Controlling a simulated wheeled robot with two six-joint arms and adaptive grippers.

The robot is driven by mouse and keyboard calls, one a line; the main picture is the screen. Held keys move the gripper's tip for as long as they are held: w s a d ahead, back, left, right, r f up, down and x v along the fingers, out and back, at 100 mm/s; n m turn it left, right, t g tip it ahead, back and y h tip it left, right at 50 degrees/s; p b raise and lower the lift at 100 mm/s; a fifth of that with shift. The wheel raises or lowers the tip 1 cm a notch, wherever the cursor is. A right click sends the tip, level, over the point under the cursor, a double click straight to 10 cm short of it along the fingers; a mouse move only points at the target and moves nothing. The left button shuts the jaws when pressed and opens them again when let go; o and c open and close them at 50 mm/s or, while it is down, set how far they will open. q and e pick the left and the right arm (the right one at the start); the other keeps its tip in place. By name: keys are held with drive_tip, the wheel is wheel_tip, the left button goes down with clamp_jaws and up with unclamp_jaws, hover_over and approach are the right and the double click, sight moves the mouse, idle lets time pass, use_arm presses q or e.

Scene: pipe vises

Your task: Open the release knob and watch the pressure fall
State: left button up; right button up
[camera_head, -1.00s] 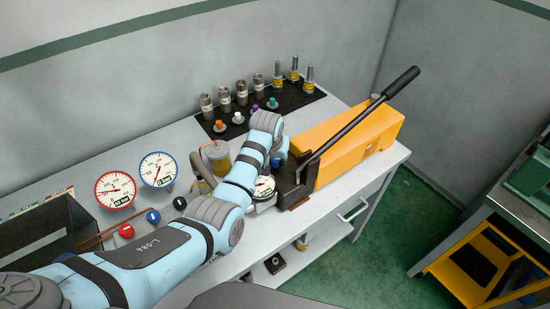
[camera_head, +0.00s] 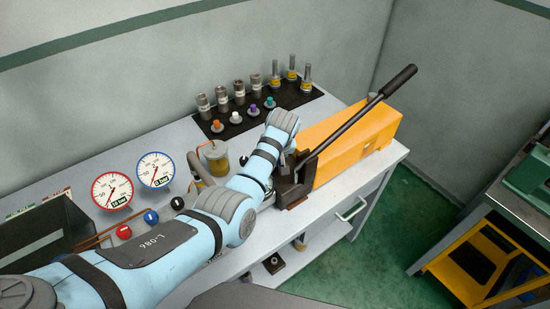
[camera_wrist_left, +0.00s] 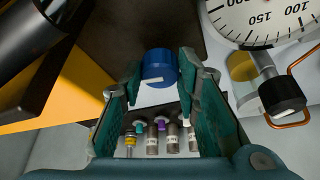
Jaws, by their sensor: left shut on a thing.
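The blue release knob (camera_wrist_left: 158,64) with a white mark shows in the left wrist view, between the green fingers of my left gripper (camera_wrist_left: 160,72). The gripper is shut on it. In the head view my left arm (camera_head: 245,180) reaches across the bench to the pump, and its links hide the knob and most of the gripper. A white dial gauge (camera_wrist_left: 262,18) is cut off at the top right of the wrist view; its needle cannot be made out clearly. The orange pump (camera_head: 350,145) has a long black lever (camera_head: 355,125). My right gripper is not in view.
A red-rimmed gauge (camera_head: 112,190) and a blue-rimmed gauge (camera_head: 154,169) stand at the left. A black valve knob (camera_wrist_left: 283,94) sits beside the pump gauge. Metal fittings stand on a black mat (camera_head: 290,97) behind. A dark bin (camera_head: 45,225) is at far left.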

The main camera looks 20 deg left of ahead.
use_arm(q)
drive_tip(key=shift+f, duration=0.1)
drive_tip(key=o, duration=1.2)
drive_tip(key=shift+c, duration=0.2)
drive_tip(key=v, duration=1.2)
drive_tip(key=shift+w+a, duration=0.1)
